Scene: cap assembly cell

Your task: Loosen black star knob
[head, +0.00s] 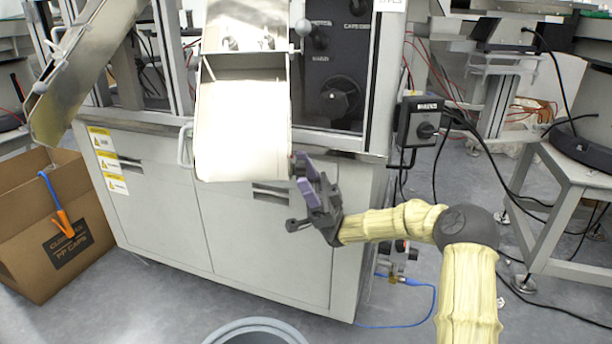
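My gripper (306,178), dark with purple finger pads, is raised in front of the cabinet, by the lower right corner of the pale chute (243,130). From this angle I cannot tell how far apart its fingers are, or whether anything is between them. A large round black knob (340,96) is on the dark panel, above and right of my gripper and apart from it. A smaller black knob (317,39) is higher on that panel. I cannot make out for certain which knob is the star knob; one may be hidden behind my fingers.
A grey ball-ended lever (303,28) stands beside the chute. A control box (421,122) with a dial hangs at the cabinet's right corner. A cardboard box (50,220) is at the left, a grey bin (255,332) at the bottom. Cables cross the floor at right.

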